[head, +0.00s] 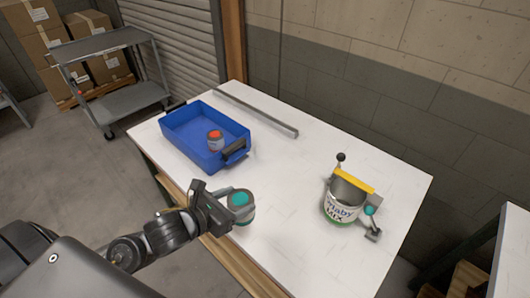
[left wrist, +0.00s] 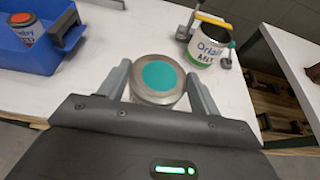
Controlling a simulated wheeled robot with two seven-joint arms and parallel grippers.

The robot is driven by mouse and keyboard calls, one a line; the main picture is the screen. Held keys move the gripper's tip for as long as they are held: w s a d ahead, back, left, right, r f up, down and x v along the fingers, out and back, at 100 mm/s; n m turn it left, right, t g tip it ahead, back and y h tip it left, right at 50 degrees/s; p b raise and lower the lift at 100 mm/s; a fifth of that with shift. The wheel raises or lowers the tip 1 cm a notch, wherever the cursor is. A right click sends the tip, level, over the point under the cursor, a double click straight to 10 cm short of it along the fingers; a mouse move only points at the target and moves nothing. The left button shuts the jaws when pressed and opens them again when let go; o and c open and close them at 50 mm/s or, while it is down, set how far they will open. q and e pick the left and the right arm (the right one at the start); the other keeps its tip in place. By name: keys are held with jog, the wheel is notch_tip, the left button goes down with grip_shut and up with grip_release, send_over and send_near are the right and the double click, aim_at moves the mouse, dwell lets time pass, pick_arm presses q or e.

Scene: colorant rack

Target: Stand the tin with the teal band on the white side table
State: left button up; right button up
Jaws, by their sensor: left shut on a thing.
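A tin with a teal disc on its lid (head: 241,206) is at the near left edge of the large white-topped table (head: 300,170). My left gripper (head: 232,209) is shut on this tin, with a finger on each side. In the left wrist view the tin (left wrist: 158,78) is seen from above between the fingers. Its side band is mostly hidden, and I cannot tell whether its base touches the tabletop. A second white surface (head: 514,252) shows at the right edge. My right gripper is not in view.
A blue tray (head: 180,148) holds a tin with an orange-red lid (head: 215,137). A white paint bucket (head: 342,203) with a yellow bar stands at right. A grey metal strip (head: 255,108) lies at the back. The middle of the tabletop is clear.

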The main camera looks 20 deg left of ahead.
aim_at(242, 193)
pick_arm(q)
jog(key=w+f+b, duration=0.1)
jog(key=b, duration=0.1)
jog(key=w+b, duration=0.2)
jog(key=w+f+b, duration=0.1)
jog(key=b, duration=0.2)
jog(key=shift+w+a+f, duration=0.25)
jog(key=shift+a+f, duration=0.05)
jog(key=w+f+p, duration=0.1)
jog(key=w+f, duration=0.2)
jog(key=w+f+p, duration=0.2)
jog(key=w+f, duration=0.1)
jog(key=w+a+f+p, duration=0.1)
jog(key=w+f, duration=0.2)
jog(key=f, duration=0.1)
jog(key=shift+w+p, duration=0.25)
jog(key=shift+p, duration=0.1)
jog(key=shift+f, duration=0.2)
jog(key=shift+f, duration=0.25)
jog(key=o, duration=1.1)
jog(key=shift+r, duration=0.1)
jog(key=shift+o, duration=0.3)
